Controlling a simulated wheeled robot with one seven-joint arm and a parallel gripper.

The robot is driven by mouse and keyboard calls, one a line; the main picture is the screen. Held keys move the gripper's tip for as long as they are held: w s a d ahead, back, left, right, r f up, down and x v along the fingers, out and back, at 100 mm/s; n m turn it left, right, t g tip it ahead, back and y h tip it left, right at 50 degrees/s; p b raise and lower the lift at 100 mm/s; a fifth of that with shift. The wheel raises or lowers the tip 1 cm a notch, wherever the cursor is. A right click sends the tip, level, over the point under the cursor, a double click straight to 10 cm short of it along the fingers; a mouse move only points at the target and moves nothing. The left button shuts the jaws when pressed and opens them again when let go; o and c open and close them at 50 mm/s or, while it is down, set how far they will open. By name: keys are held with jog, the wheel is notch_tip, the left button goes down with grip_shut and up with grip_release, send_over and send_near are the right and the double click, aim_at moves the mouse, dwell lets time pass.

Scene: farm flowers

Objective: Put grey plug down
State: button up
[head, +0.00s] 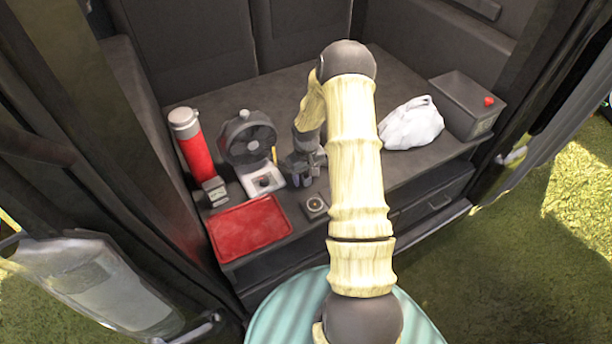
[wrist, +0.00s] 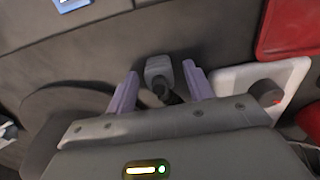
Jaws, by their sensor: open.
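My gripper (wrist: 160,80) is open, with its two purple fingers spread apart in the wrist view. A grey plug (wrist: 158,68) with a dark stem or cord end lies between the fingertips, with a gap visible on each side. It appears to rest on the dark grey worktop (wrist: 120,50). In the head view my gripper (head: 303,168) is low over the worktop, right of the fan. The plug cannot be made out clearly there, among the small dark shapes at the gripper.
A red tray (head: 248,228) lies at the front left. A fan (head: 248,138) on a white base (head: 262,181) and a red cylinder (head: 192,148) stand behind it. A small square dark item (head: 315,205) sits near the front edge. A white bag (head: 411,124) and dark box (head: 466,104) are right.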

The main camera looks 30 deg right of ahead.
aim_at(306, 173)
notch_tip(306, 173, up, 13)
jog(key=shift+f, duration=0.15)
dwell(0.6)
jog(key=s+a+r+t, duration=0.1)
jog(key=s+a+r, duration=0.4)
jog(key=s+a, duration=0.2)
jog(key=s+a+r+t, duration=0.1)
jog(key=s+a+r, duration=0.5)
jog(key=s, duration=0.5)
jog(key=shift+s+a+r+t, duration=0.3)
jog(key=shift+s+a, duration=0.1)
jog(key=shift+a, duration=0.8)
jog(key=shift+r, duration=0.1)
jog(key=w+p+v, duration=0.1)
jog(key=p+v, duration=0.6)
jog(key=shift+w+r, duration=0.3)
jog(key=shift+r, duration=0.1)
